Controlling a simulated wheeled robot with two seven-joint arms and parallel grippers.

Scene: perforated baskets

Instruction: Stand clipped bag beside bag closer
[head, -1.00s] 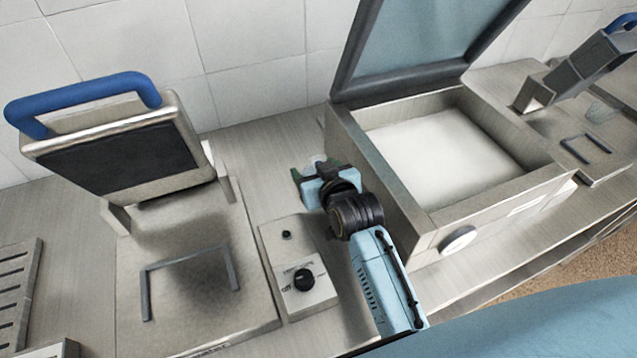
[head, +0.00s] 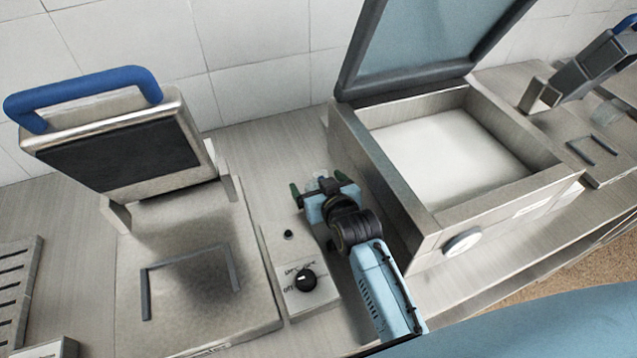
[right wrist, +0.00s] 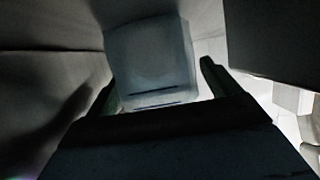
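My right gripper (head: 318,186) is low over the counter, between a small control box and an open-lidded chamber. Its green fingers are spread apart. A pale translucent bag-like object (right wrist: 150,62) fills most of the space between the fingers in the right wrist view, with two dark lines near its lower edge. A narrow gap shows beside the right finger, and firm contact cannot be seen. In the head view the object is mostly hidden by the gripper. I cannot tell for sure which machine is the bag closer. My left gripper is not in view.
A press with a blue handle (head: 85,92) stands at left. The control box (head: 300,262) has a black dial. The open-lidded metal chamber (head: 395,205) stands close on the right. Another machine (head: 587,68) is at far right, near a small translucent item (head: 606,113). A tiled wall is behind.

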